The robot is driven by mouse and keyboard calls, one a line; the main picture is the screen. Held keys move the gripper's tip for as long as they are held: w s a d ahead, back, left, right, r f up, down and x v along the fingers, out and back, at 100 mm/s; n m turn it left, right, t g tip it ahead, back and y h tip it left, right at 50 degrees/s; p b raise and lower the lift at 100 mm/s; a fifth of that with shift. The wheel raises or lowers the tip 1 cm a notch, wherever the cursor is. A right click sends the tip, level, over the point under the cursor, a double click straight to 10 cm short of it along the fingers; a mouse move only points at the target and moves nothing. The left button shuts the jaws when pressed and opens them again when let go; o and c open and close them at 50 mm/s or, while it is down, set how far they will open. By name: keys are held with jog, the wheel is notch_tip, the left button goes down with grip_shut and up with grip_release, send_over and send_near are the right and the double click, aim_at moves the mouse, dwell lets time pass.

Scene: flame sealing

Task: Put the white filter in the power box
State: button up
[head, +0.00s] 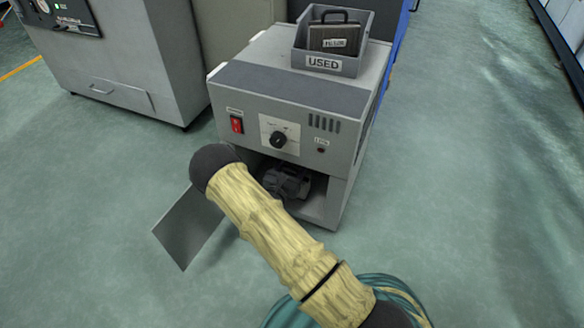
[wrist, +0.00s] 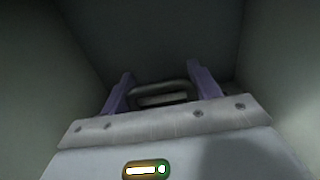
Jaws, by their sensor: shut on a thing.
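The power box (head: 270,105) is the grey cabinet with a red switch and a black knob. Its lower front compartment is open, and my arm reaches into it. My gripper (head: 290,182) is partly hidden by the arm and the shadow there. In the wrist view my gripper's two purple fingers (wrist: 160,76) are at either side of a looped grey handle, shut on it. The handle appears to belong to the white filter (wrist: 162,98); its body is hidden or too dark to make out. Dark compartment walls surround the fingers.
A grey bin marked USED (head: 322,64) stands on top of the power box with a brown, handled filter (head: 335,36) in it. A grey door panel (head: 188,228) hangs open at the lower left. A larger grey cabinet (head: 120,55) stands at the left. The floor at right is clear.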

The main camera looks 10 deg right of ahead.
jog(key=shift+f, duration=0.1)
jog(key=o, duration=1.3)
jog(key=shift+o, duration=0.2)
jog(key=shift+s+a+r+p, duration=0.2)
jog(key=shift+s+p, duration=0.05)
jog(key=shift+p, duration=0.1)
jog(key=p+v, duration=0.7)
jog(key=v, duration=0.4)
jog(key=shift+s+p, duration=0.2)
jog(key=shift+p, duration=0.15)
jog(key=shift+f, duration=0.15)
